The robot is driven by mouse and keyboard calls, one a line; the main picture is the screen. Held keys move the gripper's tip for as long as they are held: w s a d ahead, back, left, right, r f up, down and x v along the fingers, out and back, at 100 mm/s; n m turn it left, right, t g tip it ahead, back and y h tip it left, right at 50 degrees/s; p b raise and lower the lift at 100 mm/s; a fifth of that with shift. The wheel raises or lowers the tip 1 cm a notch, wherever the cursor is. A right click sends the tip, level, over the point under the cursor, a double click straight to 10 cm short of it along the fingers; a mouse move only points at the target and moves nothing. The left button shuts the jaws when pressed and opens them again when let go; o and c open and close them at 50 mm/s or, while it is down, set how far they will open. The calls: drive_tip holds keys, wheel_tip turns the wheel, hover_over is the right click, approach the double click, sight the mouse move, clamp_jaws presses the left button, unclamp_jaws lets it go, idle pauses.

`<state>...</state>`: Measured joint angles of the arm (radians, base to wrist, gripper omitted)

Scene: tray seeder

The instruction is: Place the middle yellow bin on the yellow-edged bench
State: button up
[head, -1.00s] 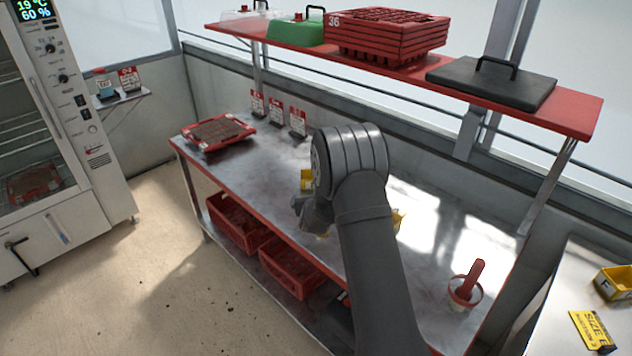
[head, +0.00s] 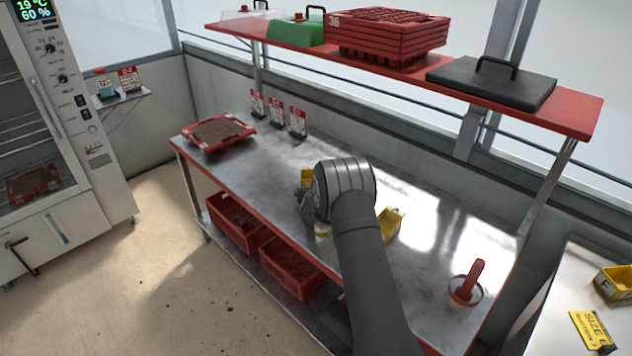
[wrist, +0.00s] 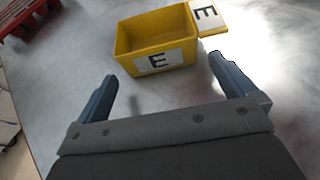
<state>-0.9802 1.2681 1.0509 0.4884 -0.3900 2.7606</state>
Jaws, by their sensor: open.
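My gripper (head: 304,193) is over the red-edged bench (head: 275,195), mostly hidden behind my wrist in the head view. In the wrist view my gripper (wrist: 168,92) is open and empty. A yellow bin (wrist: 158,60) with a white E label stands upright just beyond the fingertips, apart from them. In the head view yellow shows at three places: beyond the gripper (head: 306,176), a scrap below it (head: 320,232), and a bin right of my arm (head: 392,223). I cannot tell which is the middle bin. No yellow edge is clear on the bench at lower right (head: 545,318).
A yellow-and-white E card (wrist: 207,16) lies behind the bin. A red tray of soil (head: 216,132) is at the bench's left end. A pot with a red tool (head: 467,288) stands right. The right bench holds a yellow F bin (head: 615,284) and a size card (head: 592,330).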

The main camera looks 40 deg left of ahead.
drive_tip(key=shift+r+x, duration=0.2)
drive_tip(key=shift+x, duration=2.55)
drive_tip(key=shift+a, duration=0.1)
drive_tip(key=c, duration=0.9)
drive_tip(key=shift+r, duration=0.1)
drive_tip(key=shift+r, duration=0.5)
drive_tip(key=r, duration=0.3)
drive_tip(key=shift+w+d+r, duration=0.2)
drive_tip(key=shift+d, duration=0.15)
drive_tip(key=w+d+r, duration=0.1)
drive_tip(key=d+r, duration=0.1)
drive_tip(key=d, duration=0.1)
drive_tip(key=w+d+r, duration=0.1)
drive_tip(key=d+r, duration=0.1)
drive_tip(key=d, duration=0.1)
drive_tip(key=w+d+r, duration=0.2)
drive_tip(key=d, duration=0.2)
drive_tip(key=shift+d+r, duration=0.15)
drive_tip(key=shift+r, duration=0.1)
